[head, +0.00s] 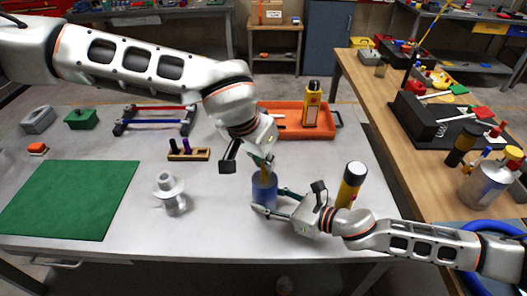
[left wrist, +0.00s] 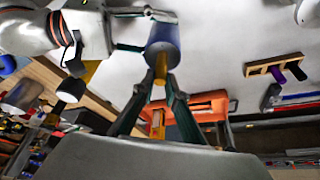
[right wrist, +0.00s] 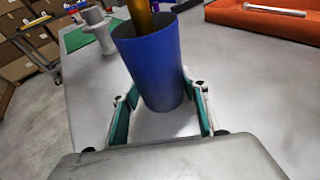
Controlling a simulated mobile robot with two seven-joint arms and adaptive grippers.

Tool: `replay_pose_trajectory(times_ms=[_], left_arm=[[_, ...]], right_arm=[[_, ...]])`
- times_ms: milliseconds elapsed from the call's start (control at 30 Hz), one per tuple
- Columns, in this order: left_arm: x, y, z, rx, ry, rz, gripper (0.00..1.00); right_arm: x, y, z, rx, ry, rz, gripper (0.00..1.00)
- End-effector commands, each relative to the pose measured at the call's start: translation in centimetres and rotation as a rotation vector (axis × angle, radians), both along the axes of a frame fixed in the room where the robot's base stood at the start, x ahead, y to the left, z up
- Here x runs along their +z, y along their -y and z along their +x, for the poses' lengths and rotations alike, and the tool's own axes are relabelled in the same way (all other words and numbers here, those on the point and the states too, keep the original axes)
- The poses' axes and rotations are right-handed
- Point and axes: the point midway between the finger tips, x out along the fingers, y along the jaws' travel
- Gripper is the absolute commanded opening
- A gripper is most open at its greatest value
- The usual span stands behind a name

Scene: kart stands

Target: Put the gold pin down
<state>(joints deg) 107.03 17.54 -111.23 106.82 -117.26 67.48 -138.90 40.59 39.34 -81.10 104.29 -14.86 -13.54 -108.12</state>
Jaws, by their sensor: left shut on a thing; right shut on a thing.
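The gold pin (head: 264,173) is upright in my left gripper (head: 262,160), above the blue cup (head: 264,192). In the left wrist view the gold pin (left wrist: 161,68) sits between the two fingertips (left wrist: 163,82), with the blue cup (left wrist: 163,43) just beyond. In the right wrist view the lower end of the gold pin (right wrist: 141,18) appears to be inside the mouth of the blue cup (right wrist: 152,72); its tip is hidden by the wall. My right gripper (head: 272,204) is shut around the cup from the right, which stands about upright.
A white spool (head: 171,199) and a wooden holder (head: 190,155) with dark pins stand left of the cup. An orange tray (head: 285,131) lies behind. The green mat (head: 70,200) is bare.

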Motion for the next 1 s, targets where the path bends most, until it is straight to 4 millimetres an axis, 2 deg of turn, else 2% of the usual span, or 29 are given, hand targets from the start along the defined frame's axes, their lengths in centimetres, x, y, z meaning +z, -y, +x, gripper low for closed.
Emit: replay_pose_trajectory(times_ms=[200,467,500,567,1000], left_arm=[[-0.76,0.04,0.00,0.001,0.000,-0.002,0.00],[-0.81,0.02,0.01,0.001,0.001,-0.001,0.00],[-0.83,0.01,0.00,0.001,0.001,-0.001,0.18],[-0.83,0.01,0.00,0.001,0.001,-0.001,0.32],[-0.81,0.01,0.01,0.001,0.001,-0.001,0.33]], right_arm=[[0.04,-0.01,0.01,0.000,0.000,0.000,0.25],[0.04,0.00,0.01,0.000,0.000,0.000,0.25],[0.04,-0.01,0.01,0.000,0.001,0.001,0.25],[0.04,-0.01,0.01,0.000,0.000,0.000,0.25],[0.04,-0.01,0.01,0.000,0.001,0.001,0.25]])
